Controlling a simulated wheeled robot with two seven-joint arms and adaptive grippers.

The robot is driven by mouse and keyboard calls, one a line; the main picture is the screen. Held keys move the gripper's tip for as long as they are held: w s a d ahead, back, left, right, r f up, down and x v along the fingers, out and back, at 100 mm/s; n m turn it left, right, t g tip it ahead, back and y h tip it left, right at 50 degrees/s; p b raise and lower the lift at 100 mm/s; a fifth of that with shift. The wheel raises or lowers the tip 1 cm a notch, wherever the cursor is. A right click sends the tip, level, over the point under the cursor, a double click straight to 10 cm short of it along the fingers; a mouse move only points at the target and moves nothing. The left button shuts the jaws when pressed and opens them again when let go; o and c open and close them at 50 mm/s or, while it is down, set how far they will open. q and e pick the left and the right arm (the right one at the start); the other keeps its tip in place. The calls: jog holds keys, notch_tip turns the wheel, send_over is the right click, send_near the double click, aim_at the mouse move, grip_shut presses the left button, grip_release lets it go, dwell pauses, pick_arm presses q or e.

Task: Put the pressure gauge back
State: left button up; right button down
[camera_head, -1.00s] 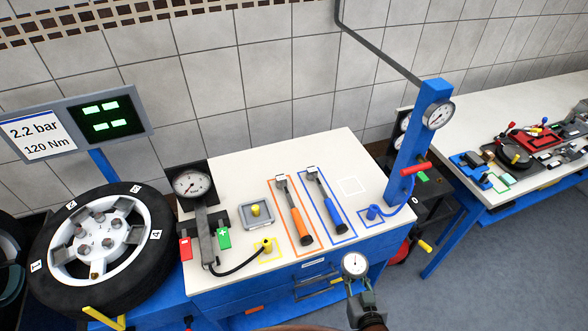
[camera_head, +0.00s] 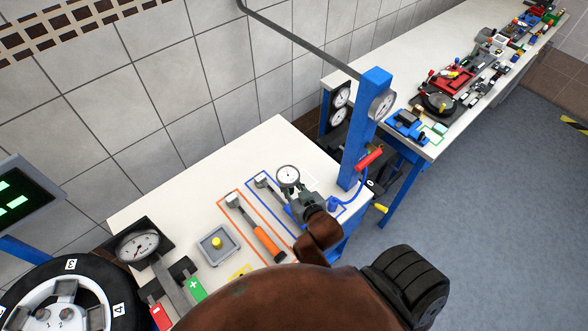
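The pressure gauge (camera_head: 288,176), a small round white dial with a dark rim, is in my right gripper (camera_head: 297,190), which looks shut on it. The gripper is over the right part of the white bench top (camera_head: 278,136). A white outlined square (camera_head: 311,180) shows just right of the gauge, partly hidden by the gauge and gripper. I cannot tell how high the gauge is above the bench. My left gripper is not in view.
A blue post (camera_head: 362,135) with a dial and red handle stands close right of the gripper. An orange-handled tool (camera_head: 265,240) lies in an orange outline; the blue-outlined tool (camera_head: 262,181) is partly hidden. A grey tray (camera_head: 217,244) with a yellow knob is left.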

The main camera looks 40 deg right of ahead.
jog(key=w+d+f, duration=0.2)
jog(key=d+f, duration=0.1)
jog(key=w+d+f, duration=0.2)
jog(key=d+f, duration=0.1)
jog(key=d, duration=0.1)
jog(key=w+d+f, duration=0.2)
jog(key=d+f, duration=0.1)
jog(key=d, duration=0.1)
jog(key=shift+w+d+p, duration=0.25)
jog(key=shift+w+p, duration=0.05)
jog(key=shift+p, duration=0.05)
jog(key=shift+w+d+f, duration=0.1)
jog(key=shift+d+f, duration=0.15)
notch_tip(320, 180, down, 2)
jog(key=shift+f, duration=0.2)
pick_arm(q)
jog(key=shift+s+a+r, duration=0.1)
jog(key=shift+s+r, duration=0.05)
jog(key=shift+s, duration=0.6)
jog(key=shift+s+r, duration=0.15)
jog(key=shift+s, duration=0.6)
pick_arm(e)
jog(key=shift+f, duration=0.35)
jog(key=shift+f, duration=0.1)
